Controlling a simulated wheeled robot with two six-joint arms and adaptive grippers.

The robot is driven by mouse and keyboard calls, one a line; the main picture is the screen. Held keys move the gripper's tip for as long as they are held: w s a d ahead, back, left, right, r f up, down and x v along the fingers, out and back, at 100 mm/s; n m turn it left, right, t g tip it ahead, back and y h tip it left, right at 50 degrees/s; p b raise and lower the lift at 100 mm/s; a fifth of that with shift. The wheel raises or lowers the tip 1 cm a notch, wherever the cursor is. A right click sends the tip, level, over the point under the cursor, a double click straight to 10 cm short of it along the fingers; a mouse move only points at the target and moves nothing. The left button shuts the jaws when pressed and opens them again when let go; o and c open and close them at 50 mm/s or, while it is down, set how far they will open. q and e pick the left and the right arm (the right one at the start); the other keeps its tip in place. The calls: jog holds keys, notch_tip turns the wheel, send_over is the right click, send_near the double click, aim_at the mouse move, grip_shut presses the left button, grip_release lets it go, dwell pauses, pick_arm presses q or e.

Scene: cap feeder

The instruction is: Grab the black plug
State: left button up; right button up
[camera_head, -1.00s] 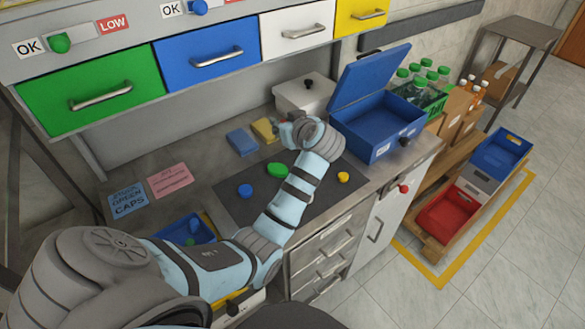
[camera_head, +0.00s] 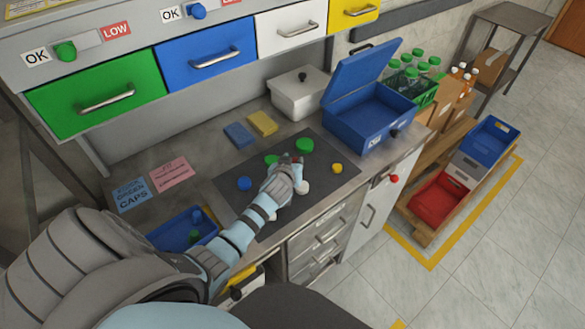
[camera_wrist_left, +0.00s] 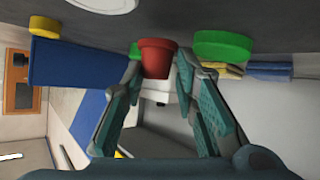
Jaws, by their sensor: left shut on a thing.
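My left gripper (camera_head: 290,160) is over the dark mat (camera_head: 262,225), among the caps. In the left wrist view its two fingers (camera_wrist_left: 157,62) are closed on a red, cup-shaped plug (camera_wrist_left: 157,57), wider at one end. A bit of this red plug also shows at the fingertips in the head view (camera_head: 298,157). I see no plug on the mat that is clearly black. A small black piece (camera_head: 237,294) shows by the yellow part in front of the bench, and I cannot tell what it is. My right gripper is not in view.
The mat holds a blue cap (camera_head: 245,183), a green cap (camera_head: 305,145), a yellow cap (camera_head: 337,168) and a white round piece (camera_head: 303,188). Behind stand an open blue box (camera_head: 355,130), a white lidded box (camera_head: 291,100) and two sponges (camera_head: 238,135).

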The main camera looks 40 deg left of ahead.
pick_arm(q)
jog(key=shift+f, duration=0.9)
jog(key=shift+f, duration=0.15)
jog(key=o, duration=0.8)
jog(key=shift+o, duration=0.2)
jog(key=shift+d, duration=0.1)
